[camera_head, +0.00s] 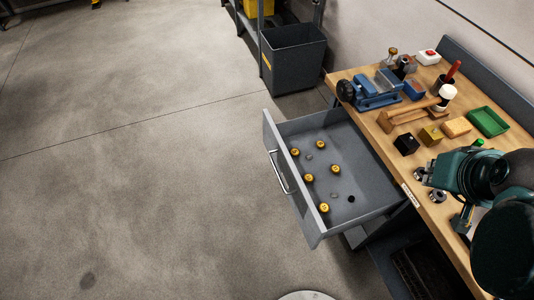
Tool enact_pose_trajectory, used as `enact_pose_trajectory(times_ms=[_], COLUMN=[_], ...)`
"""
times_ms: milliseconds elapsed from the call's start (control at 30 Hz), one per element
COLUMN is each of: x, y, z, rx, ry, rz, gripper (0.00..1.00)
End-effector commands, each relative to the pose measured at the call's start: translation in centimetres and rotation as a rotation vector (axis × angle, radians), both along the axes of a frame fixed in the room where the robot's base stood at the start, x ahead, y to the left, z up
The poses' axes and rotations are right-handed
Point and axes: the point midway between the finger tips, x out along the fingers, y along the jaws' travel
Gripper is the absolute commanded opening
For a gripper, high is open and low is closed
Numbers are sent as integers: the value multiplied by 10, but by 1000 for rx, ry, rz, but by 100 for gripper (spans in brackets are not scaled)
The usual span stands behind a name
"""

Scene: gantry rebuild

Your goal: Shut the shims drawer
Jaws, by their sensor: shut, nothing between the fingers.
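The grey drawer (374,204) is pulled far out from the front of the workbench, with a silver bar handle (280,172) on its front panel. Several yellow round pieces (308,178) and a few small grey and black ones lie inside it. A label on the drawer cannot be read. My dark green arm is at the right over the bench. What looks like my gripper (461,222) is low beside it, shut and empty, right of the drawer and apart from it; much of it is hidden by the arm.
The wooden bench (455,238) holds a blue vise (375,90), a mallet (420,108), a green tray (488,122), small blocks and metal rings (437,195). A grey bin (293,58) stands behind the drawer. The floor left of the drawer is clear.

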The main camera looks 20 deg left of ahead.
Motion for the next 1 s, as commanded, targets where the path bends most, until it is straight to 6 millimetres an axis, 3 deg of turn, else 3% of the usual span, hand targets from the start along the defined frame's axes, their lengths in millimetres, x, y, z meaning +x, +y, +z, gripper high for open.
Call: enact_pose_trajectory(times_ms=[567, 1000], x=[57, 93], y=[77, 149], z=[-1, -17], rx=[-190, -334], ry=[102, 170], rz=[392, 701], gripper=[0, 0])
